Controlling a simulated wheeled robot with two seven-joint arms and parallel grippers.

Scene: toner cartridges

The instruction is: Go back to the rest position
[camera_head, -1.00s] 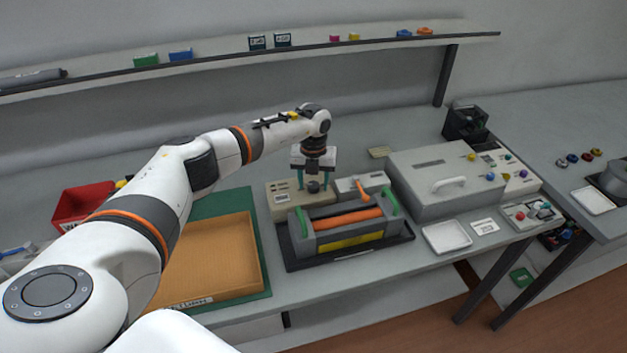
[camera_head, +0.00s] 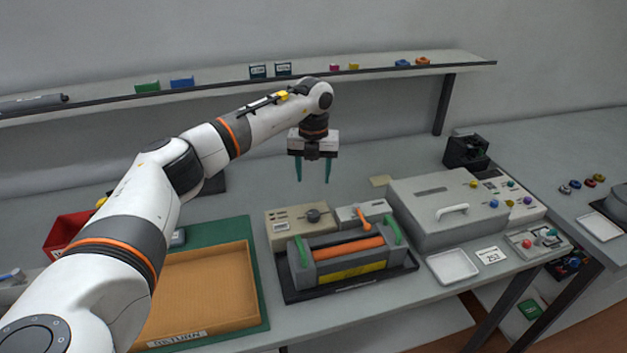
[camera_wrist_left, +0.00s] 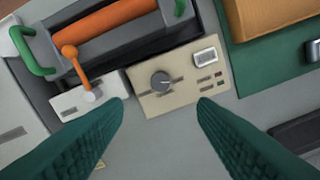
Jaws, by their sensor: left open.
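My left gripper (camera_head: 313,172) hangs fingers-down above the back of the bench, behind the beige box with the dark knob (camera_head: 313,216). Its two green fingers are apart, with nothing between them. In the left wrist view the open fingers (camera_wrist_left: 160,125) point toward the beige box (camera_wrist_left: 178,84), apart from it. The toner cartridge (camera_head: 345,256), grey with an orange roller and green end handles, lies in a black tray (camera_head: 290,296) in front of that box. My right gripper is in neither view.
A tan return tray (camera_head: 205,285) on a green mat is at the left, partly behind my arm. A red bin (camera_head: 60,236) stands farther left. A large grey lidded box (camera_head: 445,200) and a white dish (camera_head: 452,265) are at the right. A shelf (camera_head: 220,88) runs along the back.

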